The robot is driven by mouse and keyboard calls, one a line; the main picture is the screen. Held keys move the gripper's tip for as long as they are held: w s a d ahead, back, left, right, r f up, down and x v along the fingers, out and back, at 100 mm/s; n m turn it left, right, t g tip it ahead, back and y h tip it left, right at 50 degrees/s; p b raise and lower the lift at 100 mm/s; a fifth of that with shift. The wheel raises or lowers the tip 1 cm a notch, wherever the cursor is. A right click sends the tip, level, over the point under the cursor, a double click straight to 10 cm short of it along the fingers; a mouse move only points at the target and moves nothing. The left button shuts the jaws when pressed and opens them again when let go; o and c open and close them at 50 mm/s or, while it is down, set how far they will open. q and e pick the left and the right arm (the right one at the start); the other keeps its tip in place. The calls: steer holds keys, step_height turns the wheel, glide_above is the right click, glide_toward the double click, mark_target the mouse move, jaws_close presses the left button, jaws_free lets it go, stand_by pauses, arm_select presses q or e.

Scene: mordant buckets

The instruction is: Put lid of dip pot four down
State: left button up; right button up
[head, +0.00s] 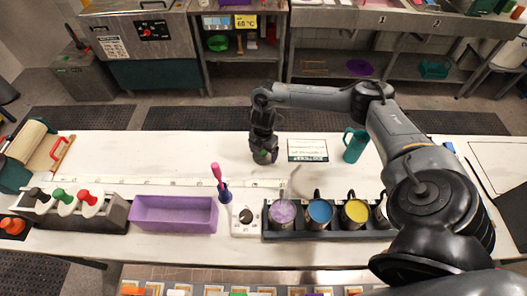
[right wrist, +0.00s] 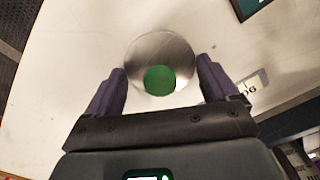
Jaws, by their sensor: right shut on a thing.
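My right gripper (head: 263,157) is shut on a round metal lid with a green knob. The lid (right wrist: 160,60) sits between the two purple fingers in the right wrist view, over the white table. The gripper is behind the pot row, apart from it. A dark rack (head: 290,236) holds pots with purple (head: 283,212), blue (head: 320,211) and yellow (head: 356,211) contents. A further pot (head: 381,213) at the right end of the visible row is partly hidden by my right arm. My left gripper is not in view.
A purple tray (head: 174,214) and a grey rack of discs with coloured knobs (head: 65,204) stand at the left. A small sign (head: 307,150) and a teal jug (head: 355,145) stand right of the gripper. The table's left middle is mostly clear.

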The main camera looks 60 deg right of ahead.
steer(key=o, duration=0.6)
steer(key=shift+f, duration=0.1)
steer(key=shift+o, duration=1)
steer(key=shift+r, duration=0.6)
step_height(320, 180, up, 4)
steer(key=shift+r, duration=0.1)
step_height(320, 180, up, 7)
steer(key=p, duration=0.4)
steer(key=shift+p, duration=0.3)
